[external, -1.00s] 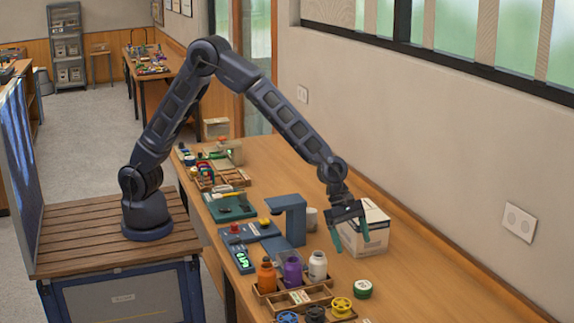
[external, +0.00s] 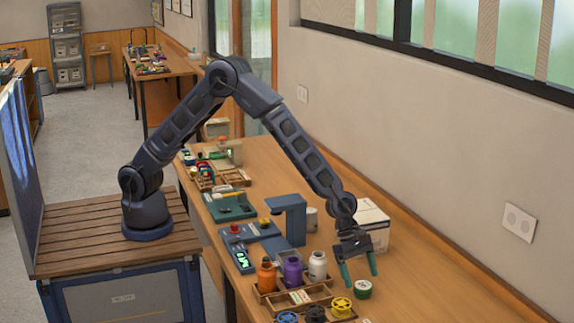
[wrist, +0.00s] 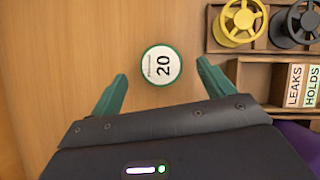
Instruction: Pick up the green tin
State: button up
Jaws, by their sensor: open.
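The green tin (external: 363,289) is a small round tin with a white lid, standing on the wooden bench to the right of the spool and bottle rack.
A wooden rack (external: 294,298) holds orange, purple and white bottles. Yellow and black spools (wrist: 241,22) sit close to the tin's right. A white box (external: 374,222) stands behind my gripper. The bench left of the tin in the wrist view is clear.

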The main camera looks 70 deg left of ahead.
aim_at(363, 285)
jog(key=x, duration=0.4)
jog(key=shift+d, duration=0.1)
jog(key=c, duration=1.1)
jog(key=shift+o, duration=0.2)
jog(key=shift+r, duration=0.1)
